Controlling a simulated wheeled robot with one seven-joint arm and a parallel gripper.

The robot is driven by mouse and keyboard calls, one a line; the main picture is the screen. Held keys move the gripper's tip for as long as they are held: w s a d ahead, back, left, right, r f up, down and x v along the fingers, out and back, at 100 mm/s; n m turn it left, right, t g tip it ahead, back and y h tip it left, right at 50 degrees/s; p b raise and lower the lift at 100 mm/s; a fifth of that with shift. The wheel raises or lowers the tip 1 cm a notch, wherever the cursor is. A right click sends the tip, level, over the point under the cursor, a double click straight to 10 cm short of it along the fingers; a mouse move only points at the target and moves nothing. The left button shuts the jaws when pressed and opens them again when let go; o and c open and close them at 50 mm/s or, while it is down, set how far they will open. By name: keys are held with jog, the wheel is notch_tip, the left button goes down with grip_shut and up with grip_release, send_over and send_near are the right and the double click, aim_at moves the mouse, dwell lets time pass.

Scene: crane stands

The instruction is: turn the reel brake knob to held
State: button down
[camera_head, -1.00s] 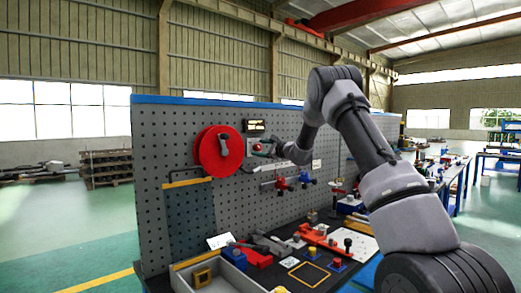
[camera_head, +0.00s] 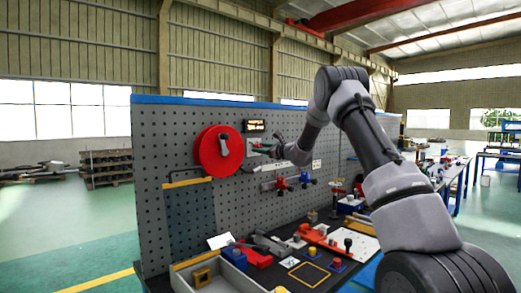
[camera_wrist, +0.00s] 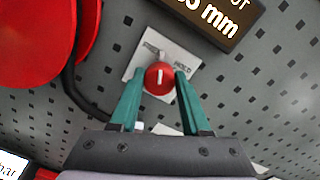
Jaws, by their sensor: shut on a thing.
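The reel brake knob (camera_wrist: 160,76) is a small red round knob with a white pointer line. It sits on a pale plate (camera_wrist: 183,57) with a label on its upper left and another on its upper right, which seems to read HELD. The pointer stands nearly upright in the wrist view, between the two labels. My gripper (camera_wrist: 160,74) has green fingers, one on each side of the knob, shut on it. In the head view my gripper (camera_head: 263,148) is at the board, right of the red reel (camera_head: 209,153), and hides most of the knob.
A dark cable (camera_wrist: 72,95) curves at the left of the plate. Red and blue fittings (camera_head: 282,184) hang on the pegboard below right. The bench below holds trays and parts.

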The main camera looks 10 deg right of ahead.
jog(key=m, duration=1.4)
jog(key=shift+f, duration=0.2)
jog(key=shift+m, duration=0.3)
jog(key=shift+c, duration=1.8)
grip_release()
jog(key=shift+d, duration=0.1)
jog(key=v, duration=1)
jog(key=shift+s, duration=0.45)
